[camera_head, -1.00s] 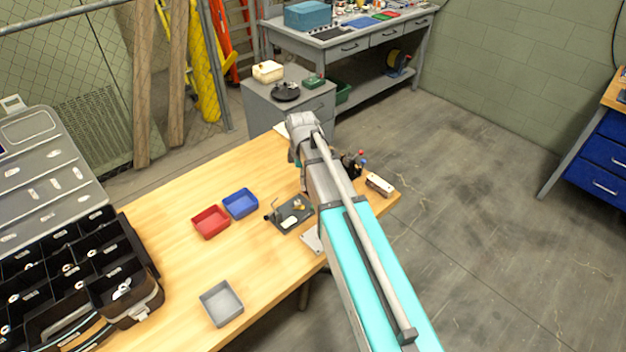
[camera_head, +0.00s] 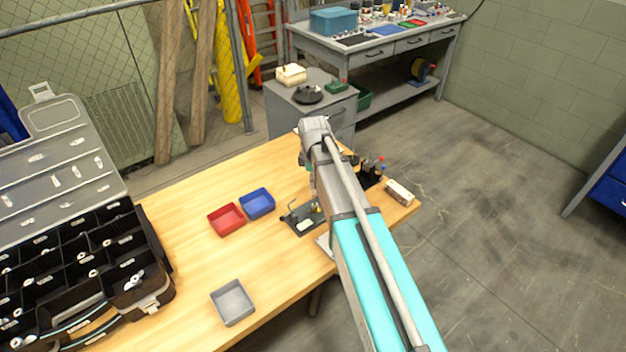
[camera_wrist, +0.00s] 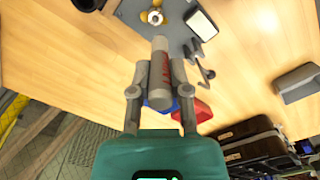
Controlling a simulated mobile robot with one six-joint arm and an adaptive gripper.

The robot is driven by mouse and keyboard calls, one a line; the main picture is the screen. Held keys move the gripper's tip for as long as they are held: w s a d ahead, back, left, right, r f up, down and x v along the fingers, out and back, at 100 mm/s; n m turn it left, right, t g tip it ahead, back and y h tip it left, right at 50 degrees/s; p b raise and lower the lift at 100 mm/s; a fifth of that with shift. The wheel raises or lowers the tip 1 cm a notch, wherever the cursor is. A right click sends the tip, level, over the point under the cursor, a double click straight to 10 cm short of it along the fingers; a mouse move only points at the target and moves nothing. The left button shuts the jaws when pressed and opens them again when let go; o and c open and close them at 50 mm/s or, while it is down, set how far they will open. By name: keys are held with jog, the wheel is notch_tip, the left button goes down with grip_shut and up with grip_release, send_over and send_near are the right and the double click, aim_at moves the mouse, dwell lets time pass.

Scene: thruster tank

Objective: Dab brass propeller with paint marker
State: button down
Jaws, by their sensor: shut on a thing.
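The brass propeller (camera_wrist: 153,17) is a small golden piece on a dark grey plate (camera_wrist: 173,38) in the wrist view, beyond the marker's far end. A gap shows between marker and propeller in the picture; their height difference is hard to tell. In the head view the plate (camera_head: 293,217) lies on the wooden table, left of my arm, which hides most of the gripper.
On the wooden table (camera_head: 190,250) are a red bin (camera_head: 227,220), a blue bin (camera_head: 257,204), a grey tray (camera_head: 232,302) and an open black organizer case (camera_head: 100,265). A white box (camera_head: 400,192) sits at the right edge. The table's middle is clear.

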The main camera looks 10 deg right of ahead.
aim_at(313, 193)
jog(key=shift+f+b, duration=1.3)
jog(key=shift+f, duration=0.25)
jog(key=shift+f+b, duration=0.6)
jog(key=shift+b, duration=0.05)
dwell(3.2)
jog(key=shift+r, duration=0.1)
jog(key=shift+r+p, duration=2.45)
jog(key=shift+p, duration=0.1)
